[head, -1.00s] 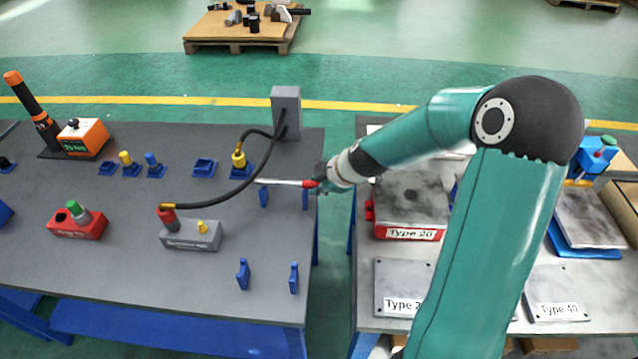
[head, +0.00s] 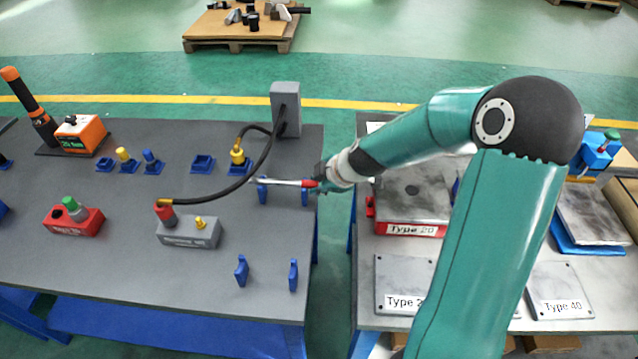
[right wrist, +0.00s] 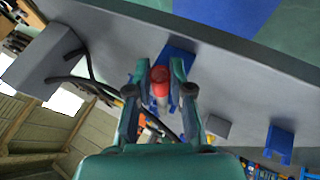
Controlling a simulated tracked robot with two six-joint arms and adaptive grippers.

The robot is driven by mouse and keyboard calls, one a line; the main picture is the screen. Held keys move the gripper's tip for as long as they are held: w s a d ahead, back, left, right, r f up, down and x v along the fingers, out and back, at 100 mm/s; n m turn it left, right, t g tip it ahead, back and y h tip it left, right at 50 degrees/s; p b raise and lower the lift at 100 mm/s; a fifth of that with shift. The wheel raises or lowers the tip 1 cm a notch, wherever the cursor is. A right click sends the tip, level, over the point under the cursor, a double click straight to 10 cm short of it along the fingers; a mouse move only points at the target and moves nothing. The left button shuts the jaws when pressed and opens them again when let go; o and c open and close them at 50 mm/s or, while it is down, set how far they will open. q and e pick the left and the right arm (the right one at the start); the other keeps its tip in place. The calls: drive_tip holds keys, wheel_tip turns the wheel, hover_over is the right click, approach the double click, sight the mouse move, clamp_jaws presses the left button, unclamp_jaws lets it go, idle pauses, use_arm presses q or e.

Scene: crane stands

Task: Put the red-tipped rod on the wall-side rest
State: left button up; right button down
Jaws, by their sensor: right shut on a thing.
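The red-tipped rod (head: 285,182) is thin and pale with a red right end. My right gripper (head: 320,179) is shut on it at the red end, which shows between the fingers in the right wrist view (right wrist: 160,76). The rod lies level across the far pair of blue rests, the left one (head: 262,192) and the right one (head: 305,196). I cannot tell whether it touches them. A near pair of blue rests, left (head: 242,271) and right (head: 293,276), stands empty. My left gripper is not in view.
A grey box (head: 286,108) with a black hose (head: 262,165) stands behind the rests; the hose droops to a grey block (head: 189,231) left of them. A gap separates this grey table (head: 120,270) from the right table with its Type 20 block (head: 411,205).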

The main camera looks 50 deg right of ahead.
drive_tip(key=shift+f, duration=0.1)
drive_tip(key=c, duration=1)
unclamp_jaws()
drive_tip(key=shift+o, duration=0.2)
drive_tip(key=shift+f, duration=0.1)
drive_tip(key=p+v, duration=0.1)
drive_tip(key=v, duration=0.4)
drive_tip(key=v, duration=1.2)
